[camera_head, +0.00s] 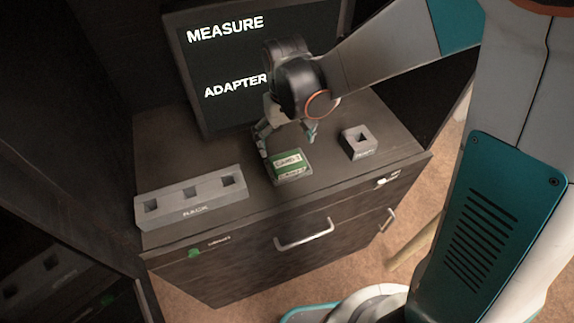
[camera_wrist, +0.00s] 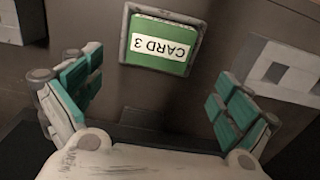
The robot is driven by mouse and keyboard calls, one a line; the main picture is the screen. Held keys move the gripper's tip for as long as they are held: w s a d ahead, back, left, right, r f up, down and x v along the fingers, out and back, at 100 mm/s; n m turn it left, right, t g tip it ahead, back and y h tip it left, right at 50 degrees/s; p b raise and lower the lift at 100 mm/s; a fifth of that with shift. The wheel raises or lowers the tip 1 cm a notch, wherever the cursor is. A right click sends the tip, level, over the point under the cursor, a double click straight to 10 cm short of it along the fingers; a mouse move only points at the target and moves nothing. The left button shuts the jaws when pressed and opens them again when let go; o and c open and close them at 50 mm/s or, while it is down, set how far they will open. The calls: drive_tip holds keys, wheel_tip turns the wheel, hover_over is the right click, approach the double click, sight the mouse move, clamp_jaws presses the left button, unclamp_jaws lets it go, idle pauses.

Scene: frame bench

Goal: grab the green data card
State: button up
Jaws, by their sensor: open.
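The green data card (camera_head: 289,165) lies flat on the cabinet top, in or on a small grey holder, near the front middle. In the wrist view the green card (camera_wrist: 158,58) shows at the top centre, with a white label reading "CARD 3" upside down and a grey border around it. My gripper (camera_head: 287,137) is above and just behind the card in the head view. In the wrist view the fingers of my gripper (camera_wrist: 155,95) are spread wide, with nothing between them. The card is ahead of the fingertips, and I see no contact.
A grey rack (camera_head: 190,198) with three square holes lies at the front left of the cabinet top (camera_head: 165,150). A grey block (camera_head: 358,142) with one square hole stands to the right. A screen (camera_head: 215,65) reading "MEASURE" and "ADAPTER" stands behind. Drawer handles (camera_head: 304,235) stick out in front.

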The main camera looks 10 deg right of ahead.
sight(287, 159)
drive_tip(key=shift+s+d+f+b, duration=0.1)
drive_tip(key=shift+f+b, duration=0.75)
drive_tip(key=shift+f, duration=0.75)
drive_tip(key=shift+d+f+b, duration=0.1)
drive_tip(key=shift+f+b, duration=0.75)
drive_tip(key=shift+f, duration=0.7)
drive_tip(key=shift+r, duration=0.1)
drive_tip(key=shift+c, duration=0.3)
drive_tip(key=c, duration=1.1)
